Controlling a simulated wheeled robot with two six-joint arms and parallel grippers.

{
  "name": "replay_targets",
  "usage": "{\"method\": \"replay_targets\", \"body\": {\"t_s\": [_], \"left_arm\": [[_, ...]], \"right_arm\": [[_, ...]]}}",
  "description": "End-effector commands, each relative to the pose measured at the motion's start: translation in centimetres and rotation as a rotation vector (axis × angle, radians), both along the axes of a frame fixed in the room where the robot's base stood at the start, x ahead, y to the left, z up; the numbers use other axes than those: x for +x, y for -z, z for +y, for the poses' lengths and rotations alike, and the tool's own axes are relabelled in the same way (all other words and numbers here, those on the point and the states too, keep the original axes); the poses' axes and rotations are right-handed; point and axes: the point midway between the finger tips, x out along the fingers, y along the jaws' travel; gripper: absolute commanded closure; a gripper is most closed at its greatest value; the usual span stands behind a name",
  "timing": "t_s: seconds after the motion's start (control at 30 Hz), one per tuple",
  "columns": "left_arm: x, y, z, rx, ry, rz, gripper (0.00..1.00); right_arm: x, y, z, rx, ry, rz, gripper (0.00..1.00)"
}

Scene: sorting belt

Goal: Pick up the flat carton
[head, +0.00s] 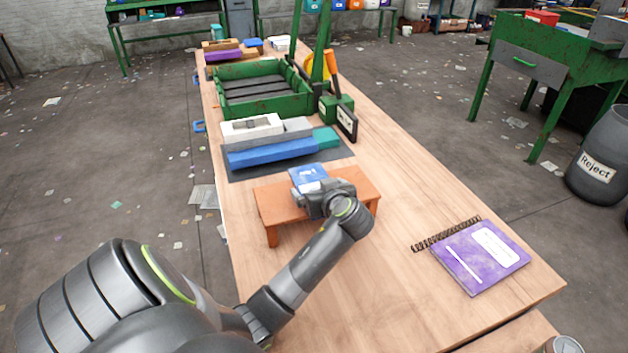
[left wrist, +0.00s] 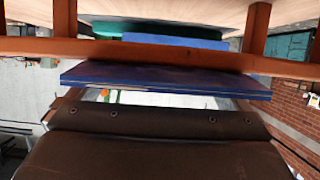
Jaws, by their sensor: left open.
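The flat carton (head: 308,177) is a thin blue box with a pale mark. It lies on a small orange-brown wooden stand (head: 270,205) on the long table. My left gripper (head: 314,194) is open at the carton's near side and hides its near part. In the left wrist view, which looks upside down, the carton (left wrist: 165,80) is a dark blue slab across the middle, beside the stand's edge (left wrist: 160,52). A dark, bolted gripper part (left wrist: 150,118) lies close to it. Whether they touch is unclear. My right gripper is out of view.
Behind the stand, blue, white and teal boxes (head: 270,150) lie on a dark mat (head: 236,174). A green crate (head: 264,114) is farther back. A purple notebook (head: 495,262) lies at the right front. The table right of the stand is clear.

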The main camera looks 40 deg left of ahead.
Motion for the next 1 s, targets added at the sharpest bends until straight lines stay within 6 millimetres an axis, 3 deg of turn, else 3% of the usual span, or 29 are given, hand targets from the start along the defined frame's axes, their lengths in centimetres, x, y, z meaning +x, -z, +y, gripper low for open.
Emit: {"method": "replay_targets", "body": {"t_s": [0.07, 0.17, 0.33, 0.5, 0.77, 1.0], "left_arm": [[-0.1, 0.2, 0.0, -0.002, -0.002, 0.005, 0.0], [-0.1, 0.2, 0.0, -0.002, -0.002, 0.005, 0.0], [-0.1, 0.2, 0.0, -0.001, -0.001, 0.005, 0.2], [-0.1, 0.2, 0.0, -0.001, -0.001, 0.004, 0.39], [0.0, -0.3, 0.1, -0.001, -0.001, 0.001, 0.39], [0.0, -4.6, 0.1, 0.0, -0.001, -0.003, 0.39]], "right_arm": [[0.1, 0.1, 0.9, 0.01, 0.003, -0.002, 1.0], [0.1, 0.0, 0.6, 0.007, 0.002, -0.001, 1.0], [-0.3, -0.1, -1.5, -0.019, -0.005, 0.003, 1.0], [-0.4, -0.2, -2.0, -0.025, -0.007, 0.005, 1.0], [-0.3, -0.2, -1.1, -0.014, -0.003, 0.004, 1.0], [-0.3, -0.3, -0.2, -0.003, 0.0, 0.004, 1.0]]}}
